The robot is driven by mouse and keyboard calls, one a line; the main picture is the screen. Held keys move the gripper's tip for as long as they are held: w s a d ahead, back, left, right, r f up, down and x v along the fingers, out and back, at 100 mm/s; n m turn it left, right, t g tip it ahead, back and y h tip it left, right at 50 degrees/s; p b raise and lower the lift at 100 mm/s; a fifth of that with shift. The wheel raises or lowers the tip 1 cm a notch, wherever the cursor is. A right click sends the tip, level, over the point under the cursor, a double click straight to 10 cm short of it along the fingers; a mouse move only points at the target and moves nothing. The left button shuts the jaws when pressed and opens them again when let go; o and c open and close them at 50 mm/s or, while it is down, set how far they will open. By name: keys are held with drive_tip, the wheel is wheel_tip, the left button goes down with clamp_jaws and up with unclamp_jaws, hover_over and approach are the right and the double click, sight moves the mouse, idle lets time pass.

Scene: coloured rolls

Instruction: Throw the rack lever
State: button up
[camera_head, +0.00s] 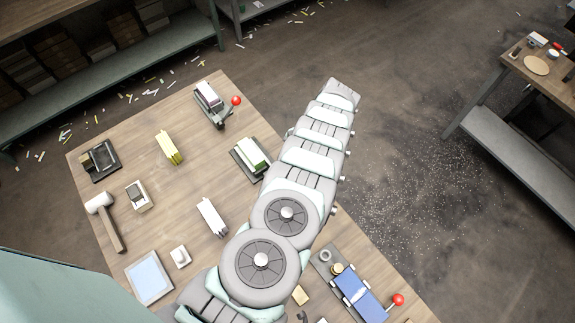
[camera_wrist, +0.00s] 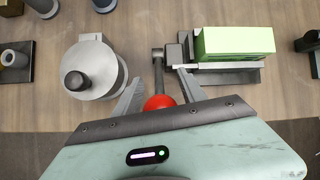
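A green block (camera_wrist: 235,42) lies on a dark grey rack (camera_wrist: 230,77) in the wrist view. A grey lever (camera_wrist: 158,72) stands at the rack's left end, with a red ball knob (camera_wrist: 158,102) at its near end. My gripper (camera_wrist: 160,76) has its fingers apart, one on each side of the lever and knob. I see a gap around the knob; nothing is clamped. In the head view a green-and-white block (camera_head: 252,153) on a dark base (camera_head: 240,167) sits beside my arm, which hides what lies to its right. My gripper is hidden there.
A round grey object (camera_wrist: 92,70) with a dark knob stands close left of my gripper. Other red-knobbed fixtures stand at the table's far side (camera_head: 210,102) and near right, with a blue block (camera_head: 358,293). A hammer (camera_head: 104,218) lies left.

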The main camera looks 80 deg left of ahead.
drive_tip(key=shift+o, duration=0.3)
drive_tip(key=shift+r, duration=0.1)
drive_tip(key=b+v, duration=0.3)
drive_tip(key=v, duration=0.7)
drive_tip(key=shift+w+r, duration=0.2)
drive_tip(key=shift+r, duration=0.05)
drive_tip(key=shift+a, duration=0.1)
